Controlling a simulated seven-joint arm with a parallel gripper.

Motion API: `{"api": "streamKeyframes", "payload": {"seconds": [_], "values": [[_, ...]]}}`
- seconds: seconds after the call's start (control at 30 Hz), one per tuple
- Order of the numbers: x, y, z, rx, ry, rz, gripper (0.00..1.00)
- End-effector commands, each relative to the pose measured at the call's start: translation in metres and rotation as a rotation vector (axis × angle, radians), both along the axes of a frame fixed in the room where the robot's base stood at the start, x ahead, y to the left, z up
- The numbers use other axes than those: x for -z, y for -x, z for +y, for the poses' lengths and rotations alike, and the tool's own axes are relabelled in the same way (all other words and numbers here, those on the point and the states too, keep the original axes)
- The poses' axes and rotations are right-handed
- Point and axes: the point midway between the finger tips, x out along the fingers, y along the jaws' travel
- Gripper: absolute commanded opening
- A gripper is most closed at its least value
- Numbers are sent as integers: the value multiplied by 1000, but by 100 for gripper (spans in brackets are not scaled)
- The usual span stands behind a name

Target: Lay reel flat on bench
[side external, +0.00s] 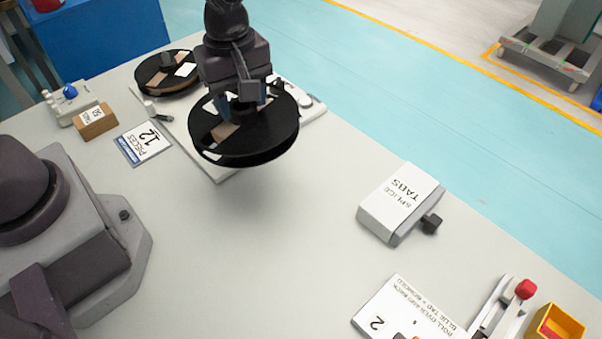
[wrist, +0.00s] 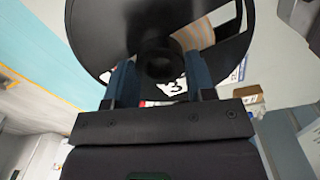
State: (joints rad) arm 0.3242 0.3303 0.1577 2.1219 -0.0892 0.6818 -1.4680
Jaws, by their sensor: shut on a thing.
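A black reel (side external: 262,137) with tan and white patches hangs from my gripper (side external: 242,104) in the side view. The gripper points down, and its blue fingers are shut on the middle of the reel. The reel looks level or slightly tilted and appears to be above the grey bench (side external: 270,215), over the front part of a pale plate. In the wrist view the reel (wrist: 110,30) fills the top, with its dark hub between the two blue fingers (wrist: 160,80). The reel's underside is hidden.
A second black reel (side external: 150,76) lies at the back left. A "12 pieces" card (side external: 143,143), a tan block (side external: 97,123) and a splice tabs box (side external: 399,200) stand on the bench. A yellow bin (side external: 558,325) is at front right. The bench middle is clear.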

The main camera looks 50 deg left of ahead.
Motion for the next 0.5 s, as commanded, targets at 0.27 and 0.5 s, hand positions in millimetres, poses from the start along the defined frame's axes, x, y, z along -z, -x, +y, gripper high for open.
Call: {"api": "streamKeyframes", "payload": {"seconds": [0.27,0.5], "values": [[9,60,-38,187,-7,14,23],[29,30,-46,183,-11,14,23]]}}
